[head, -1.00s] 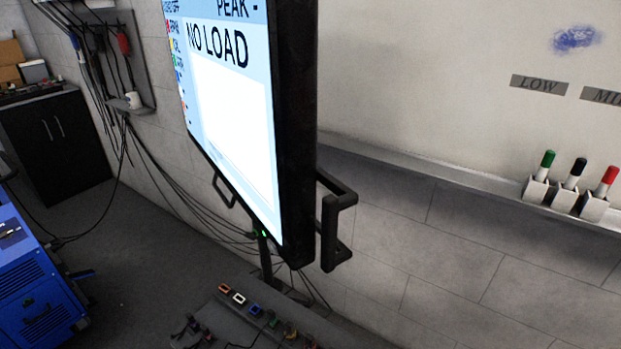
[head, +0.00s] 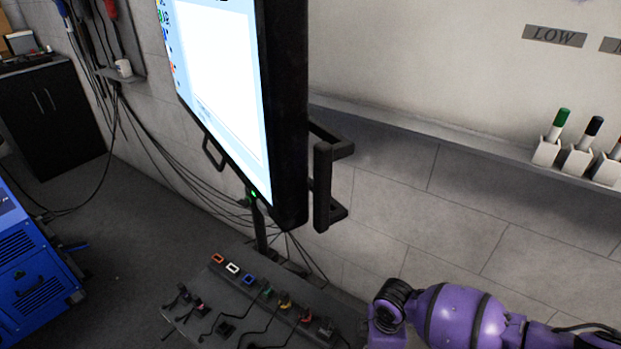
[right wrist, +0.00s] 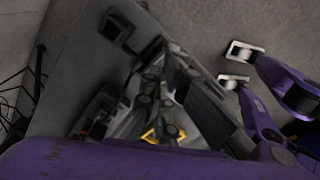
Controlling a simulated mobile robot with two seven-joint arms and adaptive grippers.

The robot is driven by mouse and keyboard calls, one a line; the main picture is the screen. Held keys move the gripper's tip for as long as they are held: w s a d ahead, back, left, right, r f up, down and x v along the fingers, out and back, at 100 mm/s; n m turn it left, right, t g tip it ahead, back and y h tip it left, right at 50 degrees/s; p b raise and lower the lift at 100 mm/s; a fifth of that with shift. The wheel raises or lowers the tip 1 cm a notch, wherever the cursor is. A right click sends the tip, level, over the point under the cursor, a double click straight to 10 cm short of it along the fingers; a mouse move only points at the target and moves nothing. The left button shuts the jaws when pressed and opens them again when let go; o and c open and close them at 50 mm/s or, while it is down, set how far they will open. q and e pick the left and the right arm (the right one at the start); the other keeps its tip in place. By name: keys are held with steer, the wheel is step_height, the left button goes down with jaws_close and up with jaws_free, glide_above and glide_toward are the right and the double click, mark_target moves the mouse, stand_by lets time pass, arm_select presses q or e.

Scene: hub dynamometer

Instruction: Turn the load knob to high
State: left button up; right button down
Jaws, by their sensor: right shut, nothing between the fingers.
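I cannot make out the load knob in either view. A grey panel with a LOW label (head: 555,36) is on the whiteboard at the upper right of the head view, and a second label is cut off by the right edge. My right arm comes in at the lower right of the head view, with its gripper out of that frame. In the right wrist view a dark, blurred linkage, which looks like my right gripper (right wrist: 165,90), is shut with nothing seen between its fingers. My left gripper is in neither view.
A large monitor (head: 288,120) with a side handle (head: 323,185) stands mid-view. Below it is a dark bench (head: 228,292) with coloured sockets and cables. A blue machine (head: 35,265) is at left. Marker holders (head: 575,160) sit on the whiteboard ledge at right.

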step_height(320, 180, down, 3)
steer(key=shift+s+r+b, duration=0.1)
steer(key=shift+r+b, duration=0.1)
steer(key=shift+b, duration=0.15)
steer(key=shift+f, duration=0.45)
steer(key=shift+s+f, duration=0.1)
